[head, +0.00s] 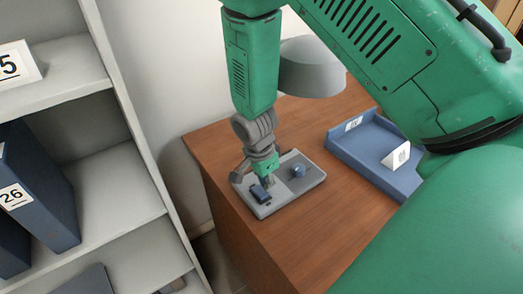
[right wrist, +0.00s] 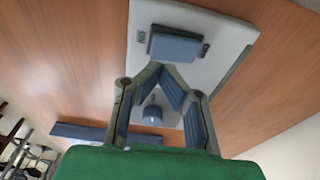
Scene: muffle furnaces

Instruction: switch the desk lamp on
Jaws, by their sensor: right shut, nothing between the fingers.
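The desk lamp has a grey shade (head: 312,68) and a flat grey base (head: 312,178) on the wooden desk. The base carries a blue rocker switch (head: 261,194) and a round blue knob (head: 298,170). In the right wrist view the switch (right wrist: 176,47) lies just past my fingertips, between two small dark markings, and the knob (right wrist: 152,114) shows between my fingers. My right gripper (head: 266,181) points down over the base beside the switch, shut and empty; its fingertips (right wrist: 173,74) meet near the switch's edge. I cannot tell whether they touch it. My left gripper is not in view.
A blue tray (head: 350,149) with white label cards is on the desk to the right of the lamp base. A pale shelf unit (head: 110,190) with blue binders (head: 38,190) stands at the left. The desk (head: 300,235) in front of the base is clear.

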